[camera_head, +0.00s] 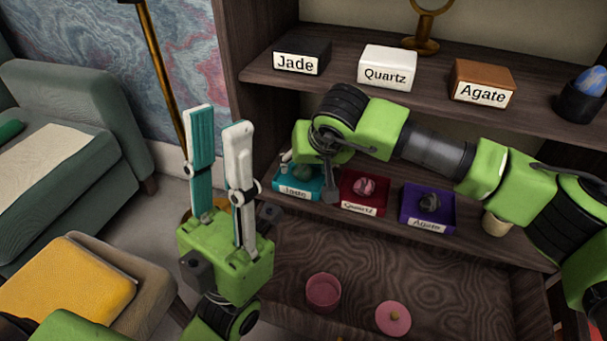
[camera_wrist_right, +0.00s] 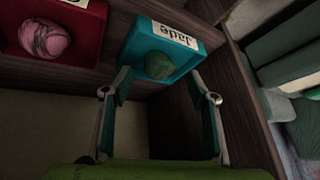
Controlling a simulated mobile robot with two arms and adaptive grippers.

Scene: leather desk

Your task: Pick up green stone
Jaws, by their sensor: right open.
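The green stone (camera_head: 302,172) lies in a teal tray (camera_head: 288,187) labelled Jade on the middle shelf. In the right wrist view the green stone (camera_wrist_right: 158,66) sits in the teal tray (camera_wrist_right: 140,42), just beyond my fingertips. My right gripper (camera_wrist_right: 161,76) is open, with one finger on each side of the stone's line and nothing between them. In the head view my right gripper (camera_head: 308,174) is over the Jade tray and partly hides it. My left gripper (camera_head: 217,120) is open and empty, pointing up in front of the shelf's left side.
A red Quartz tray (camera_head: 361,207) with a pink stone (camera_head: 364,186) and a purple Agate tray (camera_head: 428,222) with a dark stone (camera_head: 430,202) stand to the right. The cabinet's side wall (camera_wrist_right: 252,110) is close to my right gripper. Labelled boxes stand on the upper shelf.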

